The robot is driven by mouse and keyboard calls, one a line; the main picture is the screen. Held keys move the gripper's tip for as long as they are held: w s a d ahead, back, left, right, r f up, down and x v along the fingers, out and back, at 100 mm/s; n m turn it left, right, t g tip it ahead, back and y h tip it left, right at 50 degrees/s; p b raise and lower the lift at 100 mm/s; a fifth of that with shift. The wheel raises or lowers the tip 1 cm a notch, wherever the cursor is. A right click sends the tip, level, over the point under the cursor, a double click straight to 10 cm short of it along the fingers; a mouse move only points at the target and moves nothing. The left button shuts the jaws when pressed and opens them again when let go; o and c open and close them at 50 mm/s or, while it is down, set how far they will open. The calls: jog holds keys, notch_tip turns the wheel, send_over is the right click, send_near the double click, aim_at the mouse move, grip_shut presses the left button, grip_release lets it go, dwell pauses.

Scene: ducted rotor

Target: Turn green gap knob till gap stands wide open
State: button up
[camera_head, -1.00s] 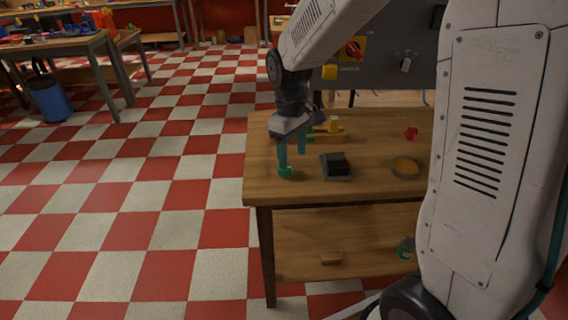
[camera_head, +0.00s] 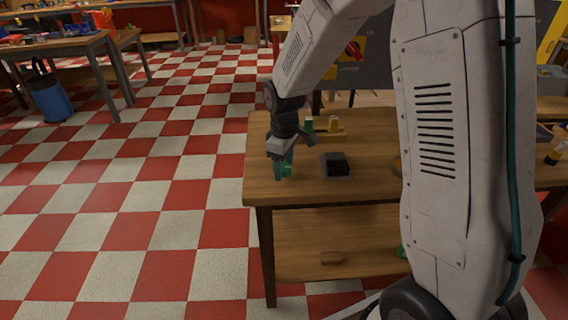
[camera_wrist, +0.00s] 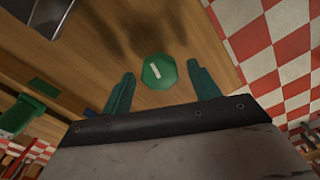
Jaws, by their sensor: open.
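The green knob (camera_wrist: 159,71) is a faceted disc with a white line on its top, seen from above in the wrist view over the wooden tabletop. My gripper (camera_wrist: 161,73) is open, with one teal finger on each side of the knob and space showing between each finger and the knob. In the head view, my gripper (camera_head: 283,172) points down at the left end of the wooden table (camera_head: 262,187). The fingers there largely hide the knob. I cannot tell the knob's height relative to the fingertips. No gap is recognizable in either view.
A dark box (camera_head: 336,166) stands right of my gripper. Behind it are a small green cylinder (camera_head: 308,124) and a yellow block (camera_head: 334,124). A back panel carries a red switch (camera_head: 355,49). Checkered floor lies open to the left.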

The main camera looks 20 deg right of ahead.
jog(key=shift+c, duration=0.3)
jog(key=c, duration=0.9)
jog(key=m, duration=1.2)
jog(key=shift+d+m, duration=0.1)
jog(key=shift+m, duration=0.2)
jog(key=o, duration=1)
jog(key=shift+c, duration=0.2)
